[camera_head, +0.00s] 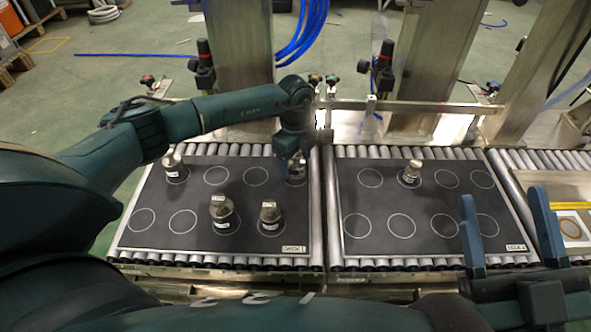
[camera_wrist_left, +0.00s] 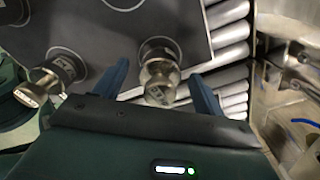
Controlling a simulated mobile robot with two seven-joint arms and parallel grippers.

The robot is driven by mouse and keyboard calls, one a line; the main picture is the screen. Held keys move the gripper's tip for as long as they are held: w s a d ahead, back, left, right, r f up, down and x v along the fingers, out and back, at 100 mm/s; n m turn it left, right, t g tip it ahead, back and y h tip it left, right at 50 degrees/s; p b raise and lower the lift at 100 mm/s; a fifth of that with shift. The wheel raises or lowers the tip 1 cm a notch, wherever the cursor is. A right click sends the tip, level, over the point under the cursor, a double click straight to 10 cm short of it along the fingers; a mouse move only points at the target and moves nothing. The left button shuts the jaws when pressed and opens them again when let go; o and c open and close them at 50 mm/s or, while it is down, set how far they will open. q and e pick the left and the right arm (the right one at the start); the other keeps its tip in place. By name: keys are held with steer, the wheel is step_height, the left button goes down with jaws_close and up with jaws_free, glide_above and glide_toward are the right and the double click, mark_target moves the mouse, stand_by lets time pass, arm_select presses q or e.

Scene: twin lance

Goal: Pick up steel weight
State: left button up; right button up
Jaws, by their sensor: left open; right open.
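Several steel weights with knobbed tops and pale labels stand on the left black mat (camera_head: 150,215). One weight (camera_head: 297,178) at its back right corner is partly hidden by my left gripper (camera_head: 291,166), which points down over it. In the left wrist view this weight (camera_wrist_left: 158,78) is between the two open fingers, with gaps at its sides; I cannot tell whether they touch it. Other weights stand at the back left (camera_head: 174,168), front middle (camera_head: 222,212) and front right (camera_head: 269,216). My right gripper (camera_head: 503,196) is open and empty at the lower right.
A right black mat (camera_head: 365,248) with white circles carries one weight (camera_head: 411,173) near its back. Both mats lie on roller conveyors (camera_head: 327,215). A metal rail (camera_head: 410,105) and steel posts stand behind. In the left wrist view a neighbouring weight (camera_wrist_left: 62,70) is left of the fingers.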

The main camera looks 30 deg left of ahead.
arm_select(q)
steer(key=shift+c, duration=0.2)
jaws_close()
steer(key=shift+r, duration=0.15)
stand_by(0.5)
